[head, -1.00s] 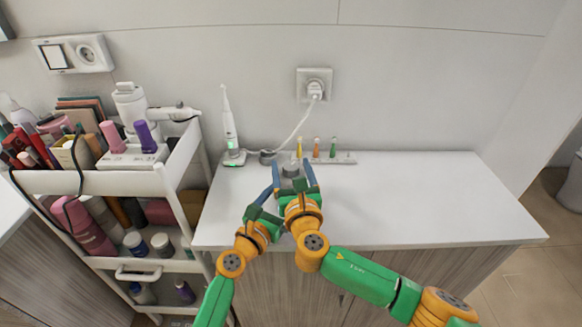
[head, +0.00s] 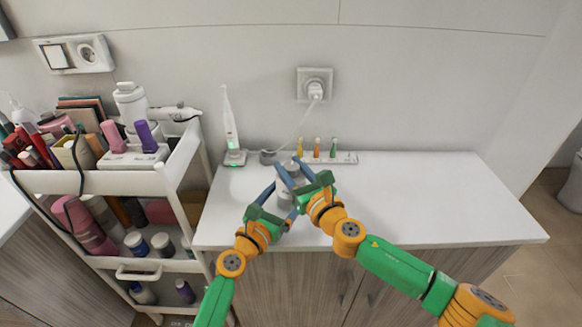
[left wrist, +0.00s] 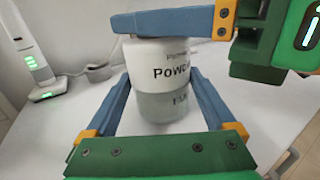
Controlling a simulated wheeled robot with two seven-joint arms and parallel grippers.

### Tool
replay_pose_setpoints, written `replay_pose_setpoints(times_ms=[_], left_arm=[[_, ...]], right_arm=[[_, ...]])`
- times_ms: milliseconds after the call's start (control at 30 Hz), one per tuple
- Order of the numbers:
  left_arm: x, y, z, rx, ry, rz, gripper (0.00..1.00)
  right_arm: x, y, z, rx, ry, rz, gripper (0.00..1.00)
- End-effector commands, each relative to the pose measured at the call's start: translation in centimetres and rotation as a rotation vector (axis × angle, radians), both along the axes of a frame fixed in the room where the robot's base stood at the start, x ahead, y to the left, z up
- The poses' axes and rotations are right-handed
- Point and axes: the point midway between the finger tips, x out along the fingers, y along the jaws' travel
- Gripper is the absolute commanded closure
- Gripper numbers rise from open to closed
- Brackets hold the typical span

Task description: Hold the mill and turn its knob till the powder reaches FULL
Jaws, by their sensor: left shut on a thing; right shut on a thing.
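The mill (head: 286,196) stands on the white counter, mostly hidden by my grippers in the head view. In the left wrist view its pale body (left wrist: 165,62) carries the printed word "Powder", with a greyer lower part bearing a smaller, partly legible word like FULL. I cannot tell the powder's exact level. My left gripper (head: 279,192) is shut around the mill's body, one blue finger on each side. My right gripper (head: 287,170) is shut at the mill's top, where the knob is; its blue finger (left wrist: 165,21) crosses above the body and hides the knob.
An electric toothbrush (head: 230,125) stands on its charger at the back left. A small strip with coloured pieces (head: 335,158) lies behind the mill. A loaded cart (head: 120,183) stands left. The counter's right side (head: 430,200) is clear.

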Motion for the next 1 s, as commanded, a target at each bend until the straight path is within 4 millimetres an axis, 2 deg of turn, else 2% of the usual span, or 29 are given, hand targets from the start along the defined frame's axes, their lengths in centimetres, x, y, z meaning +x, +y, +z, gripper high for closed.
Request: replay_pose_setpoints(times_ms=[200,467,500,600,900,1000], left_arm=[[0.0,0.0,-0.1,-0.001,0.002,0.0,0.9],[0.0,0.0,-0.1,0.0,0.002,0.0,0.9],[0.0,0.0,-0.1,0.0,0.002,0.0,0.9],[0.0,0.0,-0.1,0.0,0.002,0.0,0.9],[0.0,0.0,-0.1,0.0,0.002,0.0,0.9],[0.0,0.0,-0.1,0.0,0.002,0.0,0.9]], right_arm=[[0.1,-0.2,0.0,0.003,0.0,0.106,1.0],[0.0,-0.1,0.0,0.003,0.001,0.112,1.0],[0.0,-0.1,0.0,0.003,0.001,0.112,0.49],[0.0,-0.1,0.0,0.003,0.001,0.112,0.24],[-0.1,-0.1,0.0,0.004,0.0,0.113,0.24],[-0.8,-0.7,0.0,0.002,-0.001,0.113,0.24]])
